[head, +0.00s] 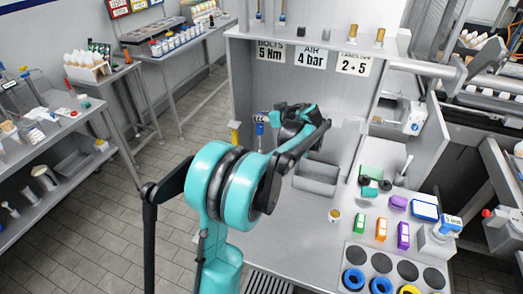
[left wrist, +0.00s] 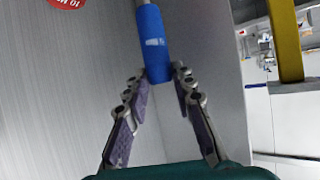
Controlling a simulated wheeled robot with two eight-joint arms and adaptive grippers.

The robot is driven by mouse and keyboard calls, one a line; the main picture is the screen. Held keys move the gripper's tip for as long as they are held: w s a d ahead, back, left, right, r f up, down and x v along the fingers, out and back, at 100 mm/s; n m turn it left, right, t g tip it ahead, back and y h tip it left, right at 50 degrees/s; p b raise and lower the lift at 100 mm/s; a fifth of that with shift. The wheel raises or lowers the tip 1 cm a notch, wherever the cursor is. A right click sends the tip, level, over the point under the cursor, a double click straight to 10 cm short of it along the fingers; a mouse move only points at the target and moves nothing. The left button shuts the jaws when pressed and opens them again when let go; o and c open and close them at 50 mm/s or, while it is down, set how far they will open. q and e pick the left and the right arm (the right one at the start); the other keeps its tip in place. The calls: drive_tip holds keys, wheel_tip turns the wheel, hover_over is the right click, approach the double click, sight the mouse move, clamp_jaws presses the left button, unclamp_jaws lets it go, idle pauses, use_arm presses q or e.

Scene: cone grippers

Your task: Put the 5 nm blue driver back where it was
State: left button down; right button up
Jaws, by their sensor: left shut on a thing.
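The blue driver (left wrist: 153,45) shows in the left wrist view as a blue handle with a small white label and a thin grey shaft above it. My left gripper (left wrist: 162,82) has its two fingertips closed on the lower end of that handle. In the head view the blue driver (head: 260,124) shows beside my left wrist, near the left side of the grey workstation. My left gripper's fingers are mostly hidden there behind my arm. A "BOLTS 5 Nm" sign (head: 270,50) is on the workstation's back panel, above the driver. My right gripper is not seen.
A yellow upright piece (head: 235,133) stands left of the driver, and a yellow post (left wrist: 284,40) shows right of it in the wrist view. A grey bin (head: 317,180) sits on the bench. Coloured parts, such as an orange block (head: 382,229), lie to the right.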

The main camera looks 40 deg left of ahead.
use_arm(q)
wheel_tip(320, 180, down, 7)
drive_tip(key=b, duration=0.2)
drive_tip(key=c, duration=1.3)
unclamp_jaws()
drive_tip(key=p+v, duration=0.3)
drive_tip(key=v, duration=0.8)
drive_tip(key=s+d+f+m+t+h, duration=0.1)
drive_tip(key=s+d+m+h, duration=0.3)
drive_tip(key=s+d, duration=0.4)
drive_tip(key=s+d+f+m+t+h, duration=0.1)
drive_tip(key=s+d+f+m+h, duration=0.2)
drive_tip(key=s+d+m, duration=0.3)
drive_tip(key=s+d+f+m+t+h, duration=0.2)
drive_tip(key=s+d+m+h, duration=0.3)
drive_tip(key=s+d, duration=0.5)
drive_tip(key=shift+f, duration=0.25)
